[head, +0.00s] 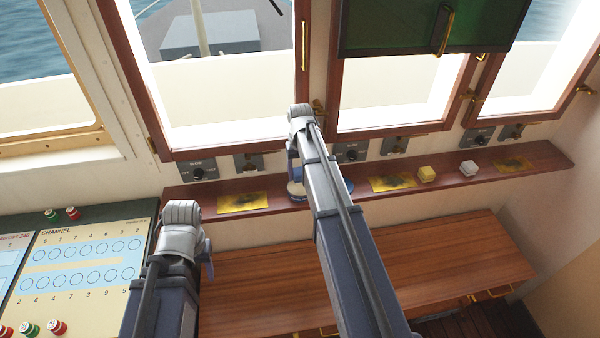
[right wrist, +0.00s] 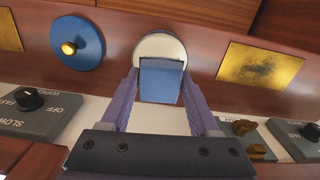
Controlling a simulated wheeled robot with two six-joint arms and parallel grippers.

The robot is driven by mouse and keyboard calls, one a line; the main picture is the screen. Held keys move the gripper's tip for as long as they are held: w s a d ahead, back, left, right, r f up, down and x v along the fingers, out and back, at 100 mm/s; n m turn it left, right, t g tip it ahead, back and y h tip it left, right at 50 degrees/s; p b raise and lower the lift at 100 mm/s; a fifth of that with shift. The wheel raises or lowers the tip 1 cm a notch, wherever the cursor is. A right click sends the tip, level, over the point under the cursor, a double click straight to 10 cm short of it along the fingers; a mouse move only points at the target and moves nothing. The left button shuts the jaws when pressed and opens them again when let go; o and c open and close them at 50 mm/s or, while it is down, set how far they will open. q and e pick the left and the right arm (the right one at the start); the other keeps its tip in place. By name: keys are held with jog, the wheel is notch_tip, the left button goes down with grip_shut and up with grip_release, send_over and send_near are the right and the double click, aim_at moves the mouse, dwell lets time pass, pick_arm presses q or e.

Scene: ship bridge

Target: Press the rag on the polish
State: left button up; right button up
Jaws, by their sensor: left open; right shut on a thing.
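My right gripper (right wrist: 162,95) is shut on the blue rag (right wrist: 161,82), a folded block between its purple fingers. The rag is in front of the round, pale open polish tin (right wrist: 160,41) and hides part of it; I cannot tell whether they touch. In the head view the tin (head: 296,196) stands on the shelf, partly hidden by my right arm. The blue lid with a brass knob (right wrist: 77,43) lies beside the tin on the shelf. My left gripper (head: 208,260) is open, low at the left, its fingers mostly hidden.
The narrow wooden shelf (head: 330,196) carries brass plates with dark stains (head: 242,202), a yellow block (head: 427,174) and a white block (head: 468,168). Wiper switches line the wall behind. A wooden bench (head: 440,258) is below, and a channel console (head: 80,255) stands at the left.

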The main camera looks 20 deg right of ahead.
aim_at(300, 171)
jog(key=shift+r+p, duration=1.35)
jog(key=shift+r, duration=0.3)
pick_arm(q)
notch_tip(300, 171, up, 3)
jog(key=shift+r, duration=0.1)
jog(key=shift+s, duration=0.1)
pick_arm(e)
jog(key=shift+s+f, duration=0.1)
